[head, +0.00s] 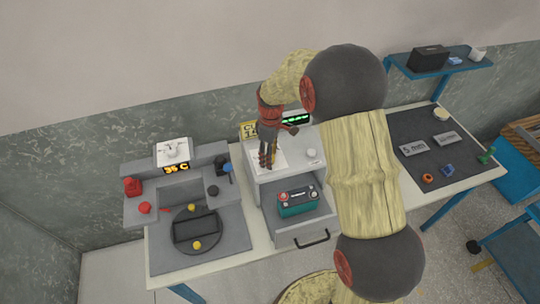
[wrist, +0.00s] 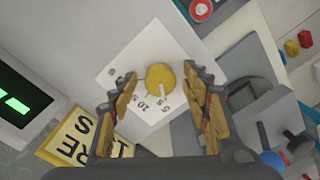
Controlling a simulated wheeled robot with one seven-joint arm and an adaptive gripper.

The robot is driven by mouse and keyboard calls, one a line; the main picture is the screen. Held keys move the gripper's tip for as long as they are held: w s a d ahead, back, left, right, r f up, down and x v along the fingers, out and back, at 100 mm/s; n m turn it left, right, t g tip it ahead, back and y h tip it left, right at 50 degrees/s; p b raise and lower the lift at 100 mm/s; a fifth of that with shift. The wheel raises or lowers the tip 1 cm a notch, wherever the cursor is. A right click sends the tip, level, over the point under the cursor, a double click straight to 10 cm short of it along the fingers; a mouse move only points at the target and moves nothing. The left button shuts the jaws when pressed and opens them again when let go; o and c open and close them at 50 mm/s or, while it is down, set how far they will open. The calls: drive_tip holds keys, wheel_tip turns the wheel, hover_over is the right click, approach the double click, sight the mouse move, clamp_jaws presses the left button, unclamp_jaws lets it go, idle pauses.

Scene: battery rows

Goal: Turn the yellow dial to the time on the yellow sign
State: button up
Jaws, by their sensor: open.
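The yellow dial (wrist: 158,74) sits on a white card (wrist: 122,62) with printed numbers, on top of the grey cabinet. A pale mark on the dial points down in the wrist view, towards the printed numbers; only some can be read. My gripper (wrist: 158,84) is open, one finger on each side of the dial, and I cannot tell whether they touch it. In the head view my gripper (head: 267,162) hangs over the card and hides the dial. The yellow sign (wrist: 78,138) is upside down and cut off in the wrist view; its time cannot be read. In the head view the sign (head: 248,129) is partly covered.
A green-lit display (head: 296,119) stands behind the card. An open drawer below holds a teal battery (head: 297,202). A dark mat (head: 410,131) with small parts lies right.

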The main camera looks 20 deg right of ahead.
drive_tip(key=shift+c, duration=0.4)
drive_tip(key=c, duration=1.1)
drive_tip(key=shift+m, duration=0.4)
drive_tip(key=m+p, duration=0.1)
drive_tip(key=m, duration=0.2)
drive_tip(key=shift+r+m, duration=0.1)
drive_tip(key=shift+m, duration=0.2)
drive_tip(key=m+p, duration=0.1)
drive_tip(key=m, duration=0.3)
drive_tip(key=shift+m, duration=0.3)
drive_tip(key=m, duration=0.4)
drive_tip(key=shift+a+m+t+p, duration=0.1)
drive_tip(key=shift+m+t+p, duration=0.2)
drive_tip(key=shift+m, duration=2.1)
drive_tip(key=shift+p, duration=0.3)
